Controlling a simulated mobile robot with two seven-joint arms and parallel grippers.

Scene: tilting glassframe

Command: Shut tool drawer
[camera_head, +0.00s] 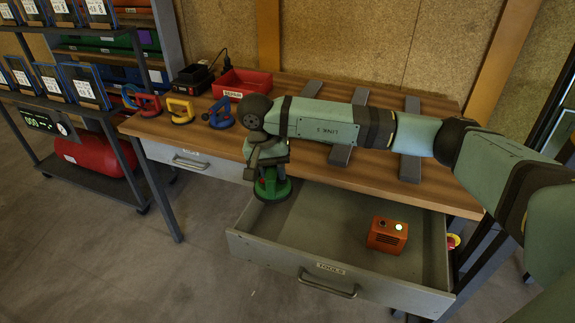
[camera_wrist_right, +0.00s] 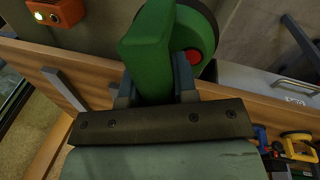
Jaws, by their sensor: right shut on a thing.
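The tool drawer (camera_head: 292,271), labelled TOOLS, is pulled well out from under the wooden workbench (camera_head: 335,175). Its front has a handle (camera_head: 328,288). My right gripper (camera_head: 268,160) is shut on a green suction lifter (camera_head: 272,190) at the drawer's back left, by the bench edge. I cannot tell whether the lifter touches the drawer floor. The wrist view shows the green lifter (camera_wrist_right: 150,55) between the fingers of the right gripper (camera_wrist_right: 156,88). An orange box (camera_head: 387,235) with a lit button sits inside the drawer at the right. My left gripper is out of view.
A second drawer (camera_head: 190,160) on the left is shut. Red (camera_head: 143,101), yellow (camera_head: 180,110) and blue (camera_head: 219,113) lifters stand on the bench, near a red bin (camera_head: 242,82). Grey bars (camera_head: 350,125) lie across the bench. The floor before the drawer is clear.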

